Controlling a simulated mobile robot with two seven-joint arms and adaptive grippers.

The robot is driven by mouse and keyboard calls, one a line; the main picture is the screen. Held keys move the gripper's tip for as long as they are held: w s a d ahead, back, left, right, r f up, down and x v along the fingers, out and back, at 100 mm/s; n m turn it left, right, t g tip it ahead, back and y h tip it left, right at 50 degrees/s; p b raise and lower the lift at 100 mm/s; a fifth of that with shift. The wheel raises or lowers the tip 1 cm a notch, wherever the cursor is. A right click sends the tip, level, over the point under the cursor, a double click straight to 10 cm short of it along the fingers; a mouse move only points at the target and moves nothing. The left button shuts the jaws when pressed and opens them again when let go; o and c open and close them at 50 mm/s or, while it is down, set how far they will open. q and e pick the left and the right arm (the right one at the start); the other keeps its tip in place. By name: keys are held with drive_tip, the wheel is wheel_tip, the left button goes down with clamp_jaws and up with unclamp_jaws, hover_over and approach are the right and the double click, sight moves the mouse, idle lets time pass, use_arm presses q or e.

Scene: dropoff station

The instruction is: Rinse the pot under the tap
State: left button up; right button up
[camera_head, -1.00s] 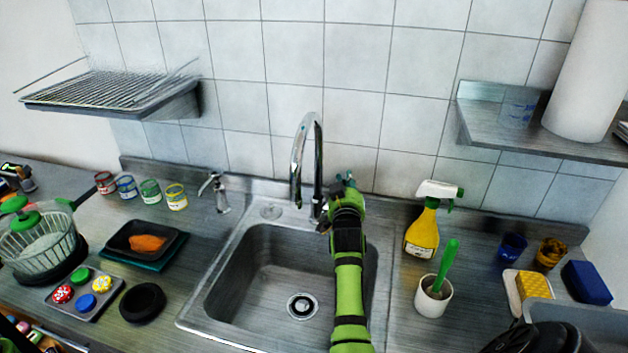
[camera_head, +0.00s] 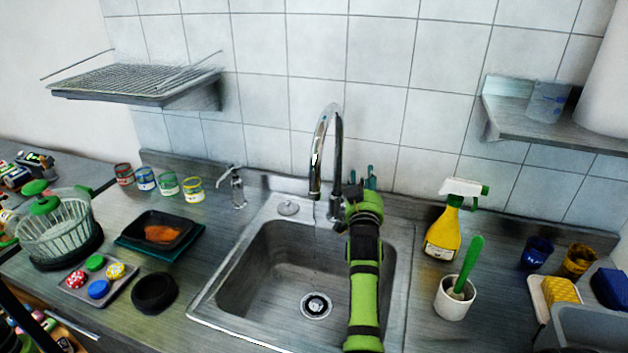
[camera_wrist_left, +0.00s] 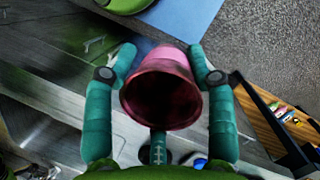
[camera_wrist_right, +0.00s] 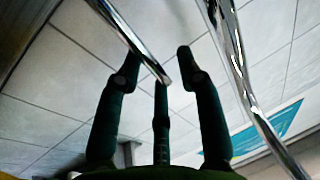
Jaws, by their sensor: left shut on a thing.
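The tap (camera_head: 322,150) is a tall chrome arch over the steel sink (camera_head: 290,268). A faint thin streak, looking like water, hangs below its spout. My right gripper (camera_head: 363,180) is upright beside the tap's right side, near its base. In the right wrist view its fingers (camera_wrist_right: 158,52) are apart with nothing gripped, and chrome tubes of the tap cross in front. The pink pot (camera_wrist_left: 165,62) is between the teal fingers of my left gripper (camera_wrist_left: 168,50), its dark open mouth facing the camera. The left gripper and pot do not show in the head view.
Left of the sink are a soap dispenser (camera_head: 236,188), a black tray (camera_head: 160,232), a green-handled basket (camera_head: 55,228) and a black bowl (camera_head: 155,293). Right are a yellow spray bottle (camera_head: 442,232) and a white cup with a brush (camera_head: 453,303). The sink basin is empty.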

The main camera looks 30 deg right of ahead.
drive_tip(key=shift+w+f, duration=0.1)
drive_tip(key=shift+f, duration=0.1)
wheel_tip(320, 180, up, 10)
drive_tip(key=shift+r, duration=0.1)
idle(0.4)
